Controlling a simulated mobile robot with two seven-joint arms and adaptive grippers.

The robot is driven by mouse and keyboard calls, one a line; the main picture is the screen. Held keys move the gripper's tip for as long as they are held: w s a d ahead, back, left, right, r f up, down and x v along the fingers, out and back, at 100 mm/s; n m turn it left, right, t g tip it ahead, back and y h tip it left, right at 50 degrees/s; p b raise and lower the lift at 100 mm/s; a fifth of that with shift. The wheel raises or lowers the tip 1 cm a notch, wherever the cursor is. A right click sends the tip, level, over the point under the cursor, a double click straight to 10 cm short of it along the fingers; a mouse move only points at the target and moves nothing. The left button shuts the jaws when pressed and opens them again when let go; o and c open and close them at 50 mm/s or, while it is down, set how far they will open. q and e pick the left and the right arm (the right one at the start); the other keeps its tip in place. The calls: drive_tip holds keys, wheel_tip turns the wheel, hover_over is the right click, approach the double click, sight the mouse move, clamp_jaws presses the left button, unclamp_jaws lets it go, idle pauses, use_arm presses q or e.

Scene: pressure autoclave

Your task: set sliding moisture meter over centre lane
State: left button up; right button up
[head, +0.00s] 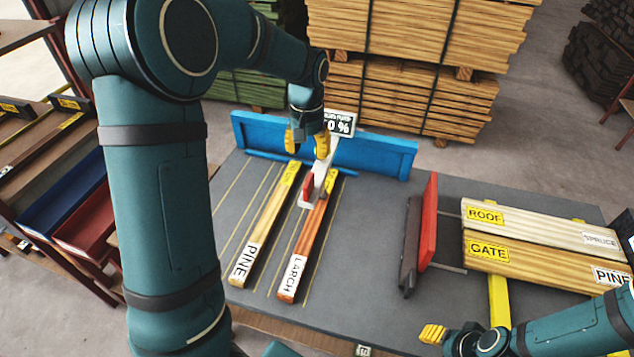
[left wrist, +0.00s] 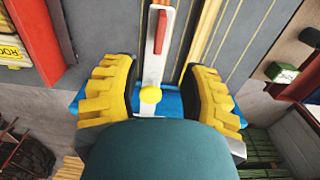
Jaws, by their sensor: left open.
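The sliding moisture meter has a display (head: 340,122) ending in "0 %", a pale arm (head: 318,172) and a red handle (head: 308,187). It sits at the blue back rail (head: 378,155), its arm over the far end of the LARCH board (head: 305,250). The PINE board (head: 262,225) lies in a lane to its left. My left gripper (head: 307,143) is open above the meter. In the left wrist view its fingers (left wrist: 155,78) stand either side of the pale arm (left wrist: 153,70) and yellow knob (left wrist: 151,95), apart from them. My right gripper (head: 432,333) is at the front edge, its jaws unclear.
Yellow lines mark lanes on the grey table (head: 370,230); those left of PINE are empty. A red upright plate (head: 429,220) and ROOF and GATE boards (head: 530,255) are at the right. Stacked timber (head: 410,95) stands behind.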

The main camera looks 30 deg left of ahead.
sight(308, 179)
use_arm(q)
wheel_tip(308, 179, down, 12)
drive_tip(key=shift+f+b, duration=0.25)
drive_tip(key=shift+b, duration=0.1)
clamp_jaws()
drive_tip(key=shift+s+a, duration=0.1)
